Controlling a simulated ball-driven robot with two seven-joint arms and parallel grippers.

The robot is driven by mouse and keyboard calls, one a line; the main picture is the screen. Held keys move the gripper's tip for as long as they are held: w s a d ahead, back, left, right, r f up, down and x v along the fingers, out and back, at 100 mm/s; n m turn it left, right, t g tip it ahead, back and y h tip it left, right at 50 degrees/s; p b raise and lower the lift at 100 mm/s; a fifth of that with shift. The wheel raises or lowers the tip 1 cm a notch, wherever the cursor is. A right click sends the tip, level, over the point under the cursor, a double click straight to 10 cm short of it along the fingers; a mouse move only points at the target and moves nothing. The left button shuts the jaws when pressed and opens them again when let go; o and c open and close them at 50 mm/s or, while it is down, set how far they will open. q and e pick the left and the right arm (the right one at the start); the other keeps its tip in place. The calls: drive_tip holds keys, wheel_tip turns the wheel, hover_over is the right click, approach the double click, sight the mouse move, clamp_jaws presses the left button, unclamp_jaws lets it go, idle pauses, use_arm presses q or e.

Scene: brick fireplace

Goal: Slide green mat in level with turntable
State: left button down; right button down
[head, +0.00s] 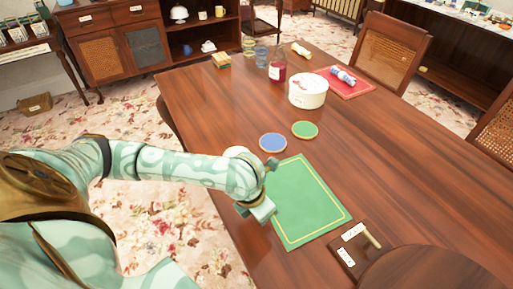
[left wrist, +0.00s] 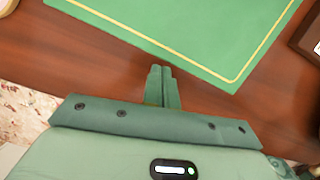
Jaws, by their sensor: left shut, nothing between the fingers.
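The green mat (head: 308,207), with a thin yellow border line, lies flat on the wooden table. A round dark wooden disc (head: 428,270), which looks like the turntable, is cut off by the bottom edge of the head view, nearer than the mat. My left gripper (head: 264,205) is low at the mat's left edge. In the left wrist view its fingers (left wrist: 161,72) are shut together and empty, pointing at the edge of the mat (left wrist: 190,25). I cannot tell whether they touch it. My right gripper is out of view.
A small dark tray (head: 347,262) with white labels and a stick sits between mat and disc. Blue (head: 273,143) and green (head: 305,130) coasters lie beyond the mat, with a white round box (head: 308,92) behind. Table (head: 400,170) right of the mat is clear.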

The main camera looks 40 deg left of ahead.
sight(279, 202)
use_arm(q)
drive_tip(key=shift+w+d+r, duration=0.1)
drive_tip(key=shift+w, duration=0.25)
drive_tip(key=w+p, duration=0.1)
drive_tip(key=w, duration=0.1)
drive_tip(key=w+d+p, duration=0.1)
drive_tip(key=w, duration=0.1)
drive_tip(key=shift+w+r, duration=0.1)
drive_tip(key=shift+w, duration=0.2)
drive_tip(key=shift+w+d, duration=0.15)
drive_tip(key=shift+w, duration=0.35)
drive_tip(key=shift+f, duration=0.25)
drive_tip(key=shift+s, duration=0.15)
